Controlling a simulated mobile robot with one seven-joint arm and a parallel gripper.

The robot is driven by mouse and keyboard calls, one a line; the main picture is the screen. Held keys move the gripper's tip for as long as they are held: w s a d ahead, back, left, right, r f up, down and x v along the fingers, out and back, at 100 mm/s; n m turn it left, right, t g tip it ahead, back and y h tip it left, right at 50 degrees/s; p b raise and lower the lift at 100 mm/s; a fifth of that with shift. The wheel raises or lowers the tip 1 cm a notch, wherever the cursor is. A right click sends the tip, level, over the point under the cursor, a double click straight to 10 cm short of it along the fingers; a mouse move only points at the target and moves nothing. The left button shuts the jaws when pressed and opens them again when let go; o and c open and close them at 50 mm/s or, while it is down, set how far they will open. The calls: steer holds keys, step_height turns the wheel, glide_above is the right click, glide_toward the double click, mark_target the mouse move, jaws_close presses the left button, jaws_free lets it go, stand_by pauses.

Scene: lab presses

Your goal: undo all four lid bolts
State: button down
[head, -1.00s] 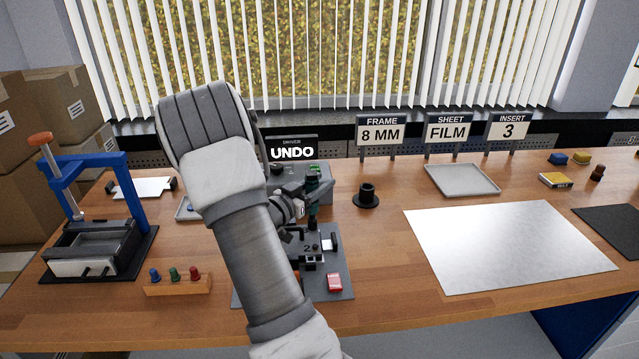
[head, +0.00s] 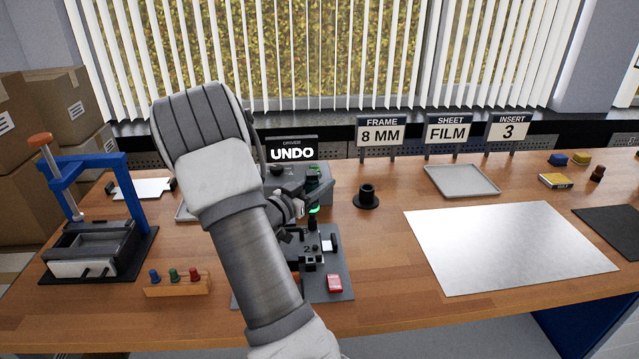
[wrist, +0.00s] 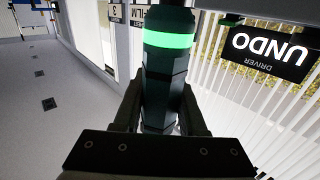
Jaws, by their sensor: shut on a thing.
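My gripper (head: 300,206) is shut on a dark, upright driver (wrist: 165,85). In the wrist view the driver stands between both fingers, with a lit green ring near its end. The driver is over the back part of a small dark press (head: 307,250) marked 2. My arm hides the press's left side. The lid bolts are too small and covered to tell apart, and I cannot tell whether the driver touches one. A sign (head: 292,152) behind reads "DRIVER UNDO"; it also shows in the wrist view (wrist: 268,52).
A red block (head: 335,284) lies on the press's grey base plate (head: 340,262). A black round holder (head: 366,197) stands to the right. A blue-framed press (head: 100,210) and a rack of coloured pegs (head: 178,281) are left. A silver sheet (head: 510,245) lies at right.

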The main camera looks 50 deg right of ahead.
steer(key=shift+a+f, duration=0.1)
step_height(320, 180, up, 4)
steer(key=shift+f+p, duration=0.15)
steer(key=shift+p, duration=1.05)
